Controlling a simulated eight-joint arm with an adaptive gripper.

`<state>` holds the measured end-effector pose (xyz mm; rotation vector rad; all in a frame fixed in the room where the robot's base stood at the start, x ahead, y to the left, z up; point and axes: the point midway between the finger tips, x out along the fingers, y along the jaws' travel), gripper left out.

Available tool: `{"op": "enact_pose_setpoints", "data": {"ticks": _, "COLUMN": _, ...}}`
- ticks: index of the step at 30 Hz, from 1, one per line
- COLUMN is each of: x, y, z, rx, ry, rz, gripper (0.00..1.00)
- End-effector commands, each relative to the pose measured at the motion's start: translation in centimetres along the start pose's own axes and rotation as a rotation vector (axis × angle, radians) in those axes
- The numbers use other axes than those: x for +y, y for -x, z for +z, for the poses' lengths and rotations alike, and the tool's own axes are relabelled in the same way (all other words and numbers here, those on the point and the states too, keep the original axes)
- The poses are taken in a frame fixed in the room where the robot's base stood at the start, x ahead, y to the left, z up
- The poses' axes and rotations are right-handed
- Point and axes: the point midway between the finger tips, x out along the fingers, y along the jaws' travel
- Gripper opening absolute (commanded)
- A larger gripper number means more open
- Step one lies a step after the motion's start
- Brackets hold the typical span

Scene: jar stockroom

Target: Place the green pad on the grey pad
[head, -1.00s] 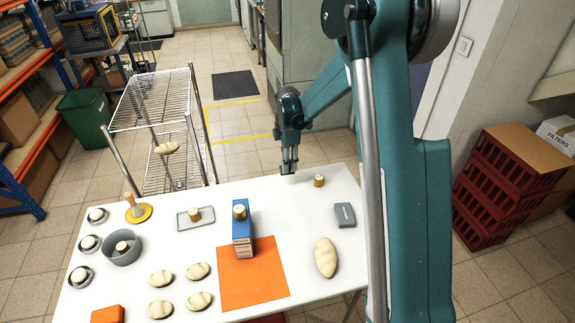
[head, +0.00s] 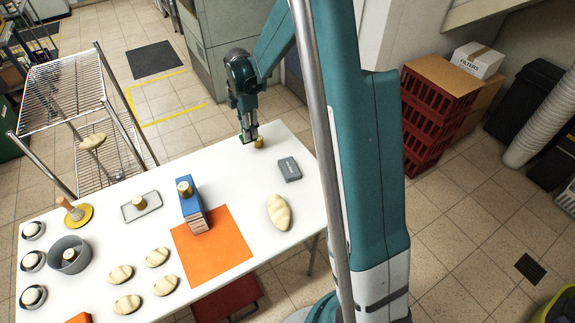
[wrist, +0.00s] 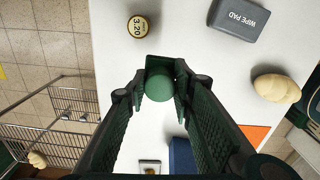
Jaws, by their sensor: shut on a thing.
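The green pad (wrist: 159,86) is between the fingertips of my gripper (wrist: 160,92) in the wrist view, its rounded green face showing. My gripper is shut on it; the fingers hide its sides. In the head view my gripper (head: 248,138) hangs over the far right part of the white table, and the pad is too small to make out clearly. The grey pad (head: 289,169) lies flat on the table to the right of and nearer than my gripper. It shows at the upper right in the wrist view (wrist: 238,18), lettered "WIPE PAD", with nothing on it.
A small labelled jar (wrist: 138,27) stands near my gripper, left of the grey pad in the wrist view. A bread loaf (head: 280,212) lies nearer on the white table (head: 238,185). A blue block (head: 191,205) with a jar on top stands by an orange mat (head: 212,250).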

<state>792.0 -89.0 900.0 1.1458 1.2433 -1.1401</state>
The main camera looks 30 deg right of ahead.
Motion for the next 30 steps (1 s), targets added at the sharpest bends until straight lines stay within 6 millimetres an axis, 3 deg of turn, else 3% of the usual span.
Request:
{"op": "enact_pose_setpoints", "data": {"ticks": 6, "x": -6.5, "y": 1.2, "z": 4.5, "rx": 0.001, "ry": 0.008, "rz": -0.009, "gripper": 0.11}}
{"op": "enact_pose_setpoints", "data": {"ticks": 15, "x": -13.7, "y": 2.1, "z": 8.2, "rx": 0.003, "ry": 0.026, "rz": -0.018, "gripper": 0.11}}
{"op": "enact_pose_setpoints", "data": {"ticks": 21, "x": -15.7, "y": 2.2, "z": 9.0, "rx": 0.003, "ry": 0.032, "rz": -0.020, "gripper": 0.11}}
{"op": "enact_pose_setpoints", "data": {"ticks": 30, "x": -16.0, "y": 2.2, "z": 9.1, "rx": 0.003, "ry": 0.033, "rz": -0.021, "gripper": 0.11}}
